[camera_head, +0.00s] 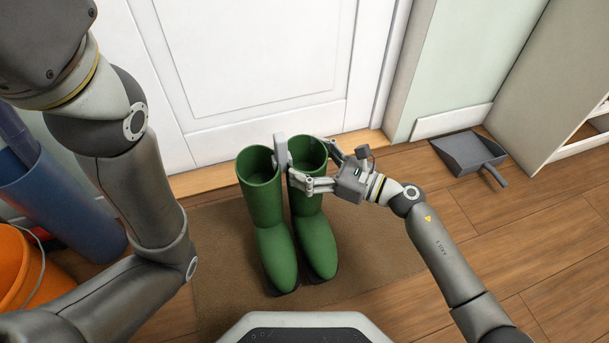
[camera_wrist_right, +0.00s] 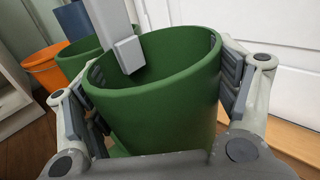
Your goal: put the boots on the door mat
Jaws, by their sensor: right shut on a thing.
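Two green boots stand upright side by side over the brown door mat (camera_head: 368,255), toes toward me. The left boot (camera_head: 262,200) is free of any gripper; its rim also shows in the right wrist view (camera_wrist_right: 76,58). My right gripper (camera_head: 312,168) is shut on the upper shaft of the right boot (camera_head: 315,240), one finger on each side of it. In the right wrist view the right boot's open top (camera_wrist_right: 165,115) fills the space between the fingers. The soles appear to rest on the mat. My left gripper is out of view.
A light grey bar (camera_head: 280,150) rises between the boot tops. A white door (camera_head: 250,60) is behind. A grey dustpan (camera_head: 470,153) lies at right on the wood floor. An orange bucket (camera_head: 18,265) and a blue bin (camera_head: 65,205) stand at left. The mat's right side is clear.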

